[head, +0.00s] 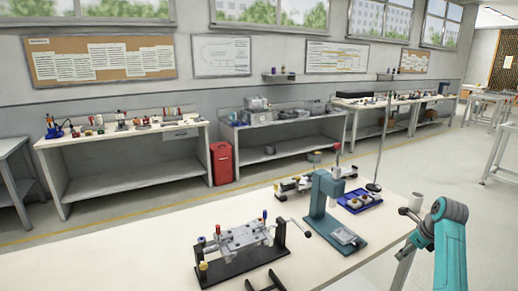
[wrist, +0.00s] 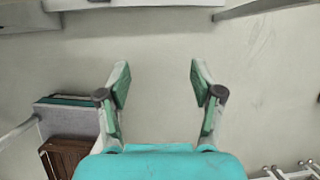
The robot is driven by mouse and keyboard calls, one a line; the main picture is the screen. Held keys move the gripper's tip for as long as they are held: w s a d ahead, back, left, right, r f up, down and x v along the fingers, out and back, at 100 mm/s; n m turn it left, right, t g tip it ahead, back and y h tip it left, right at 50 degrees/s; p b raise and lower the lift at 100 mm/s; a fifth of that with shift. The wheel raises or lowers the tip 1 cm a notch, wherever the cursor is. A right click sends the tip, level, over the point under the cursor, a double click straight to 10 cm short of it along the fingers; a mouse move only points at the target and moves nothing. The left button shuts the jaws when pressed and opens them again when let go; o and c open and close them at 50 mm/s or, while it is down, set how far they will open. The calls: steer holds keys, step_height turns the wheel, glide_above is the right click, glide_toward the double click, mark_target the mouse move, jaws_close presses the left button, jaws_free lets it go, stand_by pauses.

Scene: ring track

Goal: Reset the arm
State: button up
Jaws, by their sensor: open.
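My gripper (wrist: 159,78) shows in the wrist view with its two green-padded fingers spread wide apart. Nothing is between the fingers, and only pale floor lies behind them. In the head view, my teal arm (head: 450,240) is bent at the right edge, beside the right end of the near table. I cannot make out my gripper's fingers in the head view.
The near table (head: 130,265) bears a metal fixture on a black base (head: 243,245), a teal press (head: 328,210) and a blue tray (head: 360,200). A red bin (head: 222,163) stands between the wall benches. A brown crate (wrist: 65,158) shows lower left in the wrist view.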

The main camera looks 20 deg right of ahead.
steer(key=a+f+n+t+h, duration=0.15)
steer(key=a+f+n, duration=0.55)
steer(key=a+f, duration=1.1)
steer(key=s+a+f+n+t, duration=0.1)
steer(key=s+a+f+n, duration=0.3)
steer(key=s+a, duration=0.3)
steer(key=s+a+f+n+t, duration=0.2)
steer(key=s+a+f+n, duration=0.25)
steer(key=a, duration=0.45)
steer(key=s+a+r+n+t, duration=0.1)
steer(key=s+a+r+n, duration=0.2)
steer(key=s+a+n, duration=0.35)
steer(key=s+a+r+n+t, duration=0.25)
steer(key=s+a, duration=0.45)
steer(key=s, duration=0.4)
steer(key=s+a+r+n+t+y, duration=0.1)
steer(key=s+a+r+n, duration=0.1)
steer(key=s+r+n, duration=0.3)
steer(key=s+a+r+n+t, duration=0.1)
steer(key=s+r+n, duration=0.3)
steer(key=s+r, duration=0.4)
step_height(320, 180, up, 5)
steer(key=shift+a+r+n+t+y, duration=0.1)
steer(key=shift+a+n+t+y, duration=0.25)
steer(key=shift+a, duration=0.4)
